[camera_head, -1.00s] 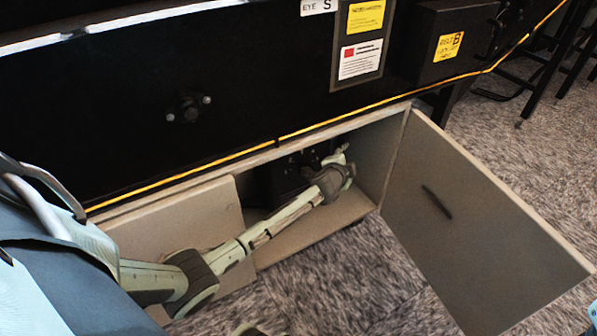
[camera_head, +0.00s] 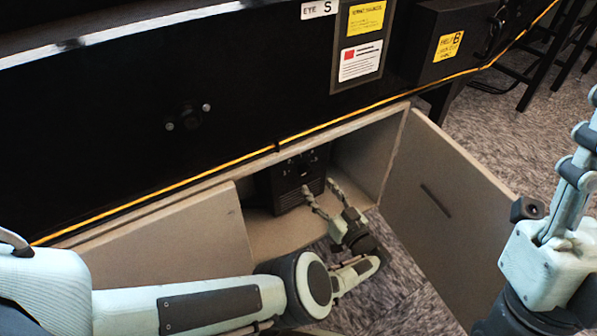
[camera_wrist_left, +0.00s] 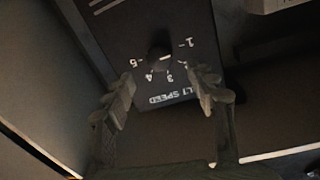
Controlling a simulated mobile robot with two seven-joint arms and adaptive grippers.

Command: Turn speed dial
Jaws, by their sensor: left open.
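The speed dial (camera_wrist_left: 160,57) is a dark round knob on a black panel, ringed by white numbers from 1 to 5, with "BELT SPEED" partly readable and upside down in the left wrist view. Its exact setting is hard to read. The dial's black control box (camera_head: 290,182) sits inside the open cabinet. My left gripper (camera_head: 318,186) is open and empty, its fingers pointing at the box's front. In the left wrist view its fingertips (camera_wrist_left: 166,82) lie either side of the dial's lower area, not closed on it. My right gripper (camera_head: 582,135) is raised at the right edge, partly cut off.
The cabinet's right door (camera_head: 450,215) stands swung open; a left panel (camera_head: 170,240) covers the other side. The black machine body (camera_head: 110,140) with a yellow line overhangs the opening. A box labelled B (camera_head: 440,40) is at upper right. Carpet (camera_head: 400,285) is clear between.

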